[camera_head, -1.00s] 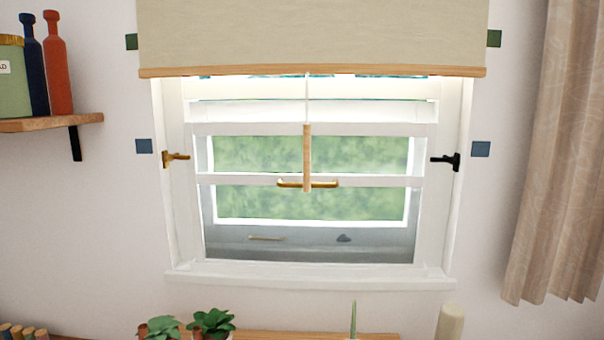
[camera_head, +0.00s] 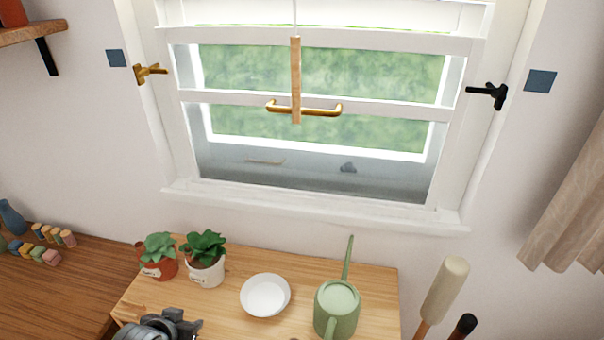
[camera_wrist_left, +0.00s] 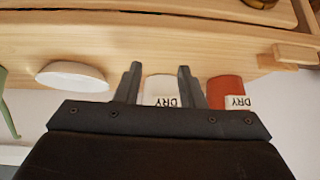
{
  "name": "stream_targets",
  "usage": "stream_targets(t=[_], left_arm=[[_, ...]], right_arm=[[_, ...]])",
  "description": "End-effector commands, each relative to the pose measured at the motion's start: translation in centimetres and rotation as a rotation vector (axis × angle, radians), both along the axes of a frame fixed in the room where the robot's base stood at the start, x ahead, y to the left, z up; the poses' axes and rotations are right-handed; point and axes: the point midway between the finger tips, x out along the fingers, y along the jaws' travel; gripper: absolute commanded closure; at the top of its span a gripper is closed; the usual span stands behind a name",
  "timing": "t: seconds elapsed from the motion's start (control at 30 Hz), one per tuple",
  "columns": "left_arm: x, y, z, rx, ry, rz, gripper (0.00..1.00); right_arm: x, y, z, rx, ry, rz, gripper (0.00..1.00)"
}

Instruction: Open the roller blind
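The roller blind's fabric is out of view now; the head view cuts off below it. Its wooden pull (camera_head: 295,75) hangs upright on a thin cord in front of the window, overlapping a brass handle on the sash. My left gripper (camera_head: 182,324) is at the bottom left of the head view, low over the wooden table and well below the pull. In the left wrist view, its two dark fingers (camera_wrist_left: 158,85) stand apart with nothing seen held between them; a white pot labelled DRY shows behind them. My right gripper is not in view.
The wooden table (camera_head: 240,318) holds two potted plants (camera_head: 205,260), a white dish (camera_head: 265,296) and a green watering can (camera_head: 337,308). The space before the window is clear.

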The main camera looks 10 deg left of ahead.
Motion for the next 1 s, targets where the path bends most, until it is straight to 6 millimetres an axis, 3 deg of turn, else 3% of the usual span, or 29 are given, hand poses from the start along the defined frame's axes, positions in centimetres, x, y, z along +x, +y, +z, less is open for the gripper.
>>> stream_targets(t=[0.27, 0.37, 0.47, 0.5, 0.6, 0.7, 0.83, 1.0], left_arm=[[7.1, -0.5, 10.9, -0.051, -0.26, -0.087, 0.64], [9.4, -1.4, 16.6, -0.081, -0.376, -0.141, 0.64], [11.4, -2.9, 24.1, -0.121, -0.513, -0.222, 0.64], [11.8, -3.8, 27.5, -0.141, -0.57, -0.264, 0.64], [11.7, -6.3, 35.5, -0.193, -0.694, -0.376, 0.64], [10.5, -8.6, 41.5, -0.235, -0.774, -0.478, 0.64], [8.6, -10.7, 46.1, -0.269, -0.828, -0.571, 0.64], [7.5, -11.8, 48.0, -0.29, -0.846, -0.616, 0.64]], right_arm=[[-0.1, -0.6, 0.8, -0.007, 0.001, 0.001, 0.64], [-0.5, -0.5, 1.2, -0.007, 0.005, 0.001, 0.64], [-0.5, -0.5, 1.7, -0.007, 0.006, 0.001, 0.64], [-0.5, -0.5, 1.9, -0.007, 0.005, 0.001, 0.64], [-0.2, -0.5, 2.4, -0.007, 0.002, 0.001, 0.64], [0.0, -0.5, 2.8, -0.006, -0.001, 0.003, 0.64], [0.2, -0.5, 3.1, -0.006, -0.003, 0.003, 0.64], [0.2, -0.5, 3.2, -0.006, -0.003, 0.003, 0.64]])
